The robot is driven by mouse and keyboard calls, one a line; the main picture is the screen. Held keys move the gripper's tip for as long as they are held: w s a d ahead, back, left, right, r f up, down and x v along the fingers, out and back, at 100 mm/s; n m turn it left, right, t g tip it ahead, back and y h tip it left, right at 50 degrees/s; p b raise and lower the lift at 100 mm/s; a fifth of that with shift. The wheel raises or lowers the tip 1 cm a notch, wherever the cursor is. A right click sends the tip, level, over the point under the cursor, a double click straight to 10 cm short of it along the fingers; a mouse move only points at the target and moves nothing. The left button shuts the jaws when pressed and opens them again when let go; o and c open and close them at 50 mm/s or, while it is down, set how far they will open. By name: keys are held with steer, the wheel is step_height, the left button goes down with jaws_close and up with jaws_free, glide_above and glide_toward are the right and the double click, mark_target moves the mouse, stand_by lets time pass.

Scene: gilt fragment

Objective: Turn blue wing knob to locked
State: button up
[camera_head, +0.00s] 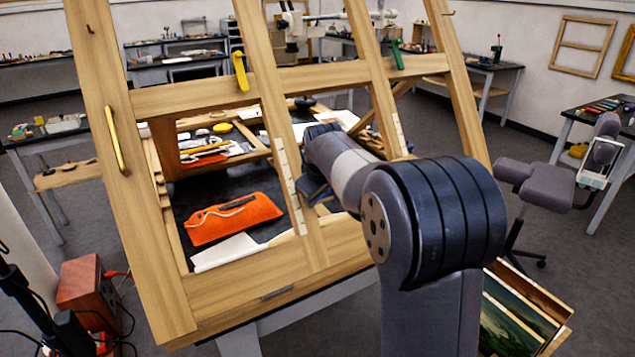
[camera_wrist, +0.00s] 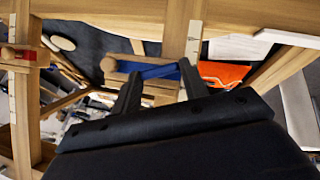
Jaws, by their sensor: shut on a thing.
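The blue wing knob (camera_wrist: 150,71) shows in the wrist view as a flat blue bar on a wooden part of the frame. My gripper (camera_wrist: 161,75) has one dark finger at each end of it and is shut on it. The knob lies roughly level across the wrist picture. I cannot read any locked mark near it. In the head view my arm reaches in at the wooden easel frame (camera_head: 312,227), and the arm and an upright bar hide the knob and the fingertips.
A yellow knob (camera_head: 240,69) and a green knob (camera_head: 396,54) sit on the frame's upper crossbar. A red knob (camera_wrist: 25,55) is on a post at the left of the wrist view. An orange pouch (camera_head: 235,218) lies behind the frame. A chair (camera_head: 535,185) stands at right.

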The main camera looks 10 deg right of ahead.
steer(key=shift+w+d+m+g+y+p, duration=0.15)
steer(key=shift+m+g+y+p, duration=0.1)
steer(key=shift+m+y+p, duration=0.45)
steer(key=shift+s+d+m+g+y+p, duration=0.15)
steer(key=shift+m+g+y+p, duration=0.2)
steer(key=shift+m, duration=0.55)
steer(key=shift+w, duration=0.1)
steer(key=o, duration=1)
steer(key=shift+r, duration=0.15)
steer(key=b+v, duration=0.1)
steer(key=v, duration=0.9)
steer(key=shift+s+d+r+b, duration=0.1)
steer(key=shift+s+r+b, duration=0.1)
steer(key=shift+b, duration=0.2)
